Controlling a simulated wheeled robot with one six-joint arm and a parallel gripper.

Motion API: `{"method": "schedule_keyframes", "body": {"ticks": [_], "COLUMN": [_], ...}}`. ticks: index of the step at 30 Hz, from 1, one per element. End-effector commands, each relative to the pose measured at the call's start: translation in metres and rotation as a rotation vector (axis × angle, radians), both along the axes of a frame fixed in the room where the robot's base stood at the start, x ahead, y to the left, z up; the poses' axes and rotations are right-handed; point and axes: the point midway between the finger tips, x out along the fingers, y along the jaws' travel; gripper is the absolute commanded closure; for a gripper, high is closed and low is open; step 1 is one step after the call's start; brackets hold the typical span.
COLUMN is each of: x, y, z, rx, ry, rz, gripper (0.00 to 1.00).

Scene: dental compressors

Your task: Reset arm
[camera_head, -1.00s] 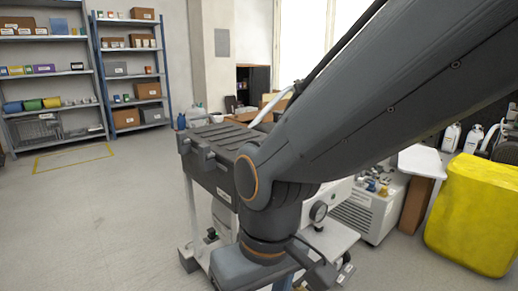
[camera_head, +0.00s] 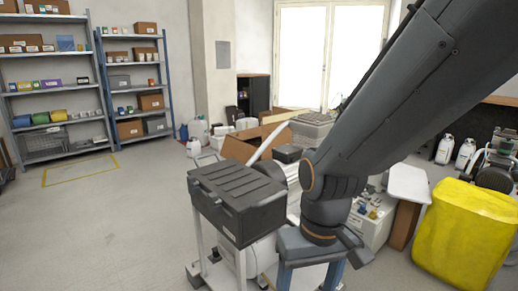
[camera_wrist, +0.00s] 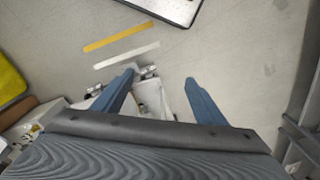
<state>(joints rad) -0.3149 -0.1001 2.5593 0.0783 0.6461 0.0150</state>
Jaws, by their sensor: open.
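My gripper (camera_head: 309,280) hangs at the end of my dark grey arm in the head view, in front of a white cart. Its two blue fingers point down and stand apart. The wrist view also shows my gripper (camera_wrist: 160,82) with the fingers wide apart and nothing held between them. White parts and the grey floor show below and beyond the fingers. The lower ends of the fingers are cut off by the bottom edge of the head view.
A black case (camera_head: 238,199) sits on the white cart (camera_head: 205,245) left of my gripper. A yellow covered block (camera_head: 465,235) stands at the right. An open cardboard box (camera_head: 240,147) lies behind. Shelves (camera_head: 50,90) stand far left, with clear floor (camera_head: 100,220) before them.

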Motion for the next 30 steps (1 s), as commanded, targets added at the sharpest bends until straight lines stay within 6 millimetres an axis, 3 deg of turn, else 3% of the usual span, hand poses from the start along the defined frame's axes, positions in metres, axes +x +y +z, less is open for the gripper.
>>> {"method": "schedule_keyframes", "body": {"ticks": [1,15,21,30], "x": [-0.003,-0.017,-0.022,-0.022], "y": [-0.009,-0.082,-0.100,-0.104], "z": [0.018,0.103,0.119,0.120], "rx": [-0.005,-0.041,-0.048,-0.049], "ry": [0.004,0.022,0.027,0.029], "rz": [-0.024,-0.199,-0.239,-0.246], "gripper": [0.34,0.34,0.34,0.34]}}
